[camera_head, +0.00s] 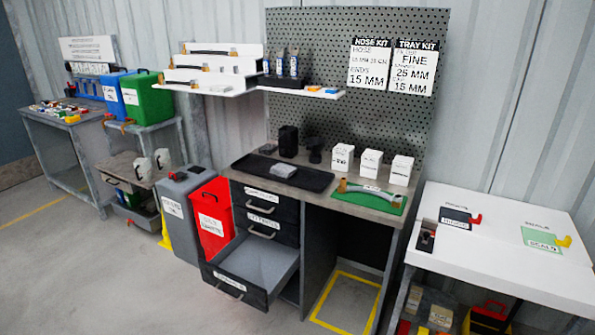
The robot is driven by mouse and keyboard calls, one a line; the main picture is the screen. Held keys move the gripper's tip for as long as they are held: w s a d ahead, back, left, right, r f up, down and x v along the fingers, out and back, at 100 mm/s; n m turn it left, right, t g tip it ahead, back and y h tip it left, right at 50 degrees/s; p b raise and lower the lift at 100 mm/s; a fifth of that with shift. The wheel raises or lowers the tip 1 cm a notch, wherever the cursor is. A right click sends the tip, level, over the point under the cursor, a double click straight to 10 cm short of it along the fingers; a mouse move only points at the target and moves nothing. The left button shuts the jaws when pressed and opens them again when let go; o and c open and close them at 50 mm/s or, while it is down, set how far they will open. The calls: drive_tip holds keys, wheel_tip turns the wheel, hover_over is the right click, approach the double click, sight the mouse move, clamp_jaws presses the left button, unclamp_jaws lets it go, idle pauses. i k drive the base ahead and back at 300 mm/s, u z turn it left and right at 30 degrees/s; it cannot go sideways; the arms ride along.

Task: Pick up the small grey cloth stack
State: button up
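The small grey cloth stack (284,169) lies on a black tray (310,184) on the workbench, near the middle of the picture. It looks like a low, light grey folded pile, and nothing covers it. The tray sits on the bench's left half, above the drawers. My gripper is not in this view.
A green mat (369,198) with a hose piece and three white boxes (370,163) are right of the tray. Dark items (288,141) stand behind it. The bottom drawer (255,268) hangs open in front. Bins (212,217) stand left; a white table (510,245) stands right.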

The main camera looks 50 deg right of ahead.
sight(285, 170)
drive_tip(key=u, duration=1.4)
drive_tip(key=k, duration=0.1)
drive_tip(key=z, duration=2.8)
drive_tip(key=k, duration=0.9)
drive_tip(key=u, duration=0.15)
drive_tip(key=i, duration=0.8)
drive_tip(key=z, duration=0.05)
